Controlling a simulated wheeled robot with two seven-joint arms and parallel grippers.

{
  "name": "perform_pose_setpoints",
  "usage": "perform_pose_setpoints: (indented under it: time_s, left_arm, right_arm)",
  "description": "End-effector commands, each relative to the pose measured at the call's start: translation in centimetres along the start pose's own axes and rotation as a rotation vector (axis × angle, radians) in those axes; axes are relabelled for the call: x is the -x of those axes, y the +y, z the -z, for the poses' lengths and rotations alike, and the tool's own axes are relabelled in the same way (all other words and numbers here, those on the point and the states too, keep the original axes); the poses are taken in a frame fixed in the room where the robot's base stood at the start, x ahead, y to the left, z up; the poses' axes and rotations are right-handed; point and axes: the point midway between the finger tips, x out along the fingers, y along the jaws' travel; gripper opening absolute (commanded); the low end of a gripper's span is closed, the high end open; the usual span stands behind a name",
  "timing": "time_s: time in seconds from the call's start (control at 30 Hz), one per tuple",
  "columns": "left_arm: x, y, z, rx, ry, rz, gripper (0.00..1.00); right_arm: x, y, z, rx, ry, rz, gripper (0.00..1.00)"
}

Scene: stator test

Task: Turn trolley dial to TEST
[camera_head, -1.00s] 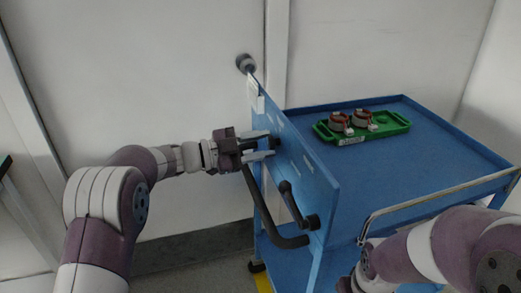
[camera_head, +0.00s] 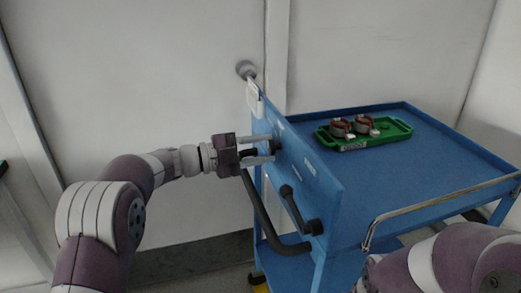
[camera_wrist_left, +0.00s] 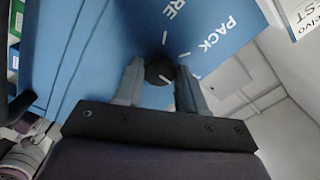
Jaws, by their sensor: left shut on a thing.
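The trolley dial (camera_wrist_left: 159,70) is a small round black knob on the trolley's blue side panel (camera_head: 318,190). In the left wrist view it sits between the two grey fingers of my left gripper (camera_wrist_left: 160,69), which is shut on it. White marks and the letters "PACK" and "RE" surround it on the panel; no TEST mark is legible beside the dial. In the head view my left gripper (camera_head: 272,148) reaches the panel from the left, with the dial partly hidden by its fingers. My right arm shows at the lower right; its gripper is out of view.
A green tray (camera_head: 345,146) with two copper-and-dark stators (camera_head: 342,127) stands on the blue trolley top (camera_head: 420,175). A white tag (camera_head: 254,99) is at the panel's far end.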

Motion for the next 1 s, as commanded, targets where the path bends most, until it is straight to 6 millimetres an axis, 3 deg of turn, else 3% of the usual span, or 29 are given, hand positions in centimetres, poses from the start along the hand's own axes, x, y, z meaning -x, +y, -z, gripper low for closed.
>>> perform_pose_setpoints:
  time_s: [0.17,0.2,0.27,0.63,1.0]
  left_arm:
    - [0.0,0.0,0.0,0.000,0.000,-0.001,0.09]
    - [0.0,0.0,0.0,0.000,0.000,-0.001,0.43]
    - [0.0,0.0,0.0,0.000,0.000,-0.001,0.63]
    - [0.8,-0.1,0.0,0.002,-0.002,0.000,0.64]
    - [10.1,-0.2,0.0,0.002,-0.003,0.001,0.64]
  right_arm:
    - [0.0,0.0,0.0,0.000,0.000,0.000,0.43]
    - [0.0,0.0,0.0,0.000,0.000,0.000,0.43]
    - [0.0,0.0,0.0,0.000,0.000,0.000,0.43]
    - [0.2,0.0,0.0,0.000,0.000,0.000,0.43]
    - [1.8,0.0,0.2,0.000,0.000,0.000,0.43]
